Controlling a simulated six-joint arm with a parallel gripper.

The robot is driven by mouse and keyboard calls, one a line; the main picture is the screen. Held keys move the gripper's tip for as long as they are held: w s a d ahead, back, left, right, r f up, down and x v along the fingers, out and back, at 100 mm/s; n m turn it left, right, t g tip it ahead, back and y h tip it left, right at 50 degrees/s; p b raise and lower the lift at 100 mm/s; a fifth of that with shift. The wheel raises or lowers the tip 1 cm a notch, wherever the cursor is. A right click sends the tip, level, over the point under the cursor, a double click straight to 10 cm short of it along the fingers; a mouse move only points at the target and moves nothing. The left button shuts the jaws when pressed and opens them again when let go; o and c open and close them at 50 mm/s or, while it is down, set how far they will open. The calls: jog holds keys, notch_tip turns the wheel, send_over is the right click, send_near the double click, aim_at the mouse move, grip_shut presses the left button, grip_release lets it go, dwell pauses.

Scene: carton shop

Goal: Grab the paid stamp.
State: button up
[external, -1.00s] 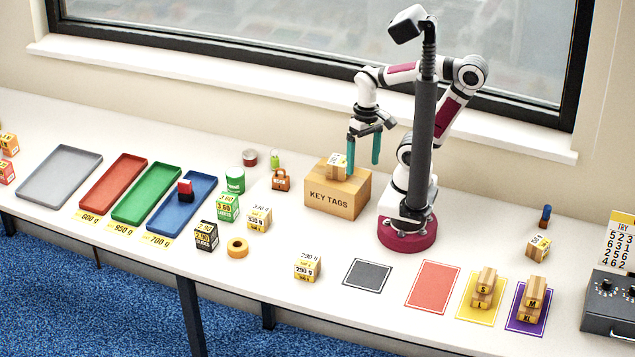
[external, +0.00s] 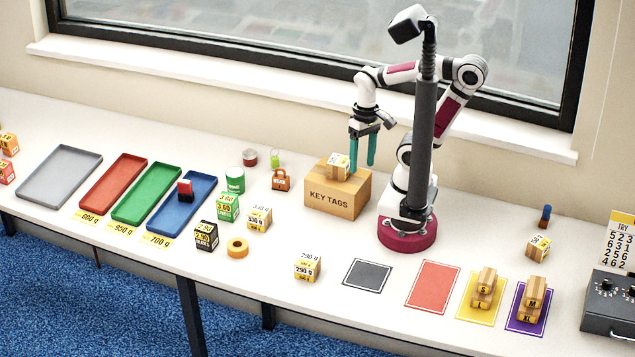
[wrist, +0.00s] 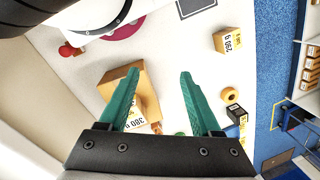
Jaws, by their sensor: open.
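No readable "paid" mark shows, so I cannot tell which thing is the paid stamp. A small red-topped object (wrist: 67,50) stands near my base in the wrist view; I do not find it in the external view. The open fingers also show in the wrist view (wrist: 160,72).
Grey (external: 60,178), red, green and blue trays (external: 208,184) line the left. Coloured mats lie at front right, near a dark control box (external: 612,303).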

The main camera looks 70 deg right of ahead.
jog(key=w+f+n+t+h, duration=0.1)
jog(key=w+f+n+t, duration=0.2)
jog(key=w, duration=1)
jog(key=w+f+t, duration=0.4)
jog(key=w, duration=0.9)
jog(key=n+t, duration=0.4)
jog(key=t, duration=0.3)
send_near(190, 182)
jog(key=shift+y, duration=0.4)
jog(key=x, duration=1.2)
jog(key=shift+d+f, duration=0.15)
jog(key=shift+d, duration=0.1)
grip_shut()
